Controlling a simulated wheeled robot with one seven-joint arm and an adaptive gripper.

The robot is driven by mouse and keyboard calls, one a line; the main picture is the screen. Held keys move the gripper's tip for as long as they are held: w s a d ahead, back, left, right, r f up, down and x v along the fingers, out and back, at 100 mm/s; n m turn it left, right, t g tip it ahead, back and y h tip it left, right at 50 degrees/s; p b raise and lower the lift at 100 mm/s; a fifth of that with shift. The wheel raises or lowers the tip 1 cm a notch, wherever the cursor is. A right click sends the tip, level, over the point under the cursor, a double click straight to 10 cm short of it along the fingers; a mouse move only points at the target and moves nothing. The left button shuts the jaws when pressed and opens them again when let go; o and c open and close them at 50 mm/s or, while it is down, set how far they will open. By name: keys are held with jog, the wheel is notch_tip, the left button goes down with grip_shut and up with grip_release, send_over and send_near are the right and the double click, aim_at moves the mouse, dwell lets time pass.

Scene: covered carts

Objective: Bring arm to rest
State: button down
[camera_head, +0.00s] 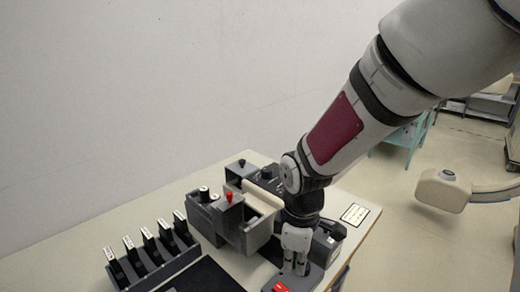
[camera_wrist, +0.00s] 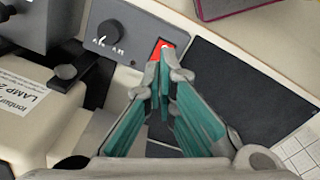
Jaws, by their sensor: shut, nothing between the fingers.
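My arm reaches down from the upper right in the head view to the bench. My gripper (camera_head: 294,266) points down in front of the grey apparatus, close above a base with a red switch (camera_head: 281,287). In the wrist view my gripper (camera_wrist: 164,66) has its teal-padded fingers converged at the tips, shut with nothing between them. The tips appear over or just beside the red switch (camera_wrist: 156,47); I cannot tell whether they touch it. The fingers hide part of the panel there.
The grey apparatus (camera_head: 245,232) stands close left of my gripper, on the pale bench (camera_head: 85,243). A rack (camera_head: 155,270) of several black, white-topped pieces lies further left. A black mat (camera_wrist: 245,85) lies beside the panel with the knob (camera_wrist: 108,34).

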jog(key=s+d+r+m+t, duration=0.2)
jog(key=s+d+r+m, duration=0.3)
jog(key=s+r+m, duration=0.2)
jog(key=s+d+r+m+t, duration=0.3)
jog(key=s+d+r+m, duration=0.2)
jog(key=r, duration=0.7)
jog(key=shift+s+d+r+m, duration=0.2)
jog(key=shift+s+d+m, duration=0.2)
jog(key=shift+s+m, duration=0.6)
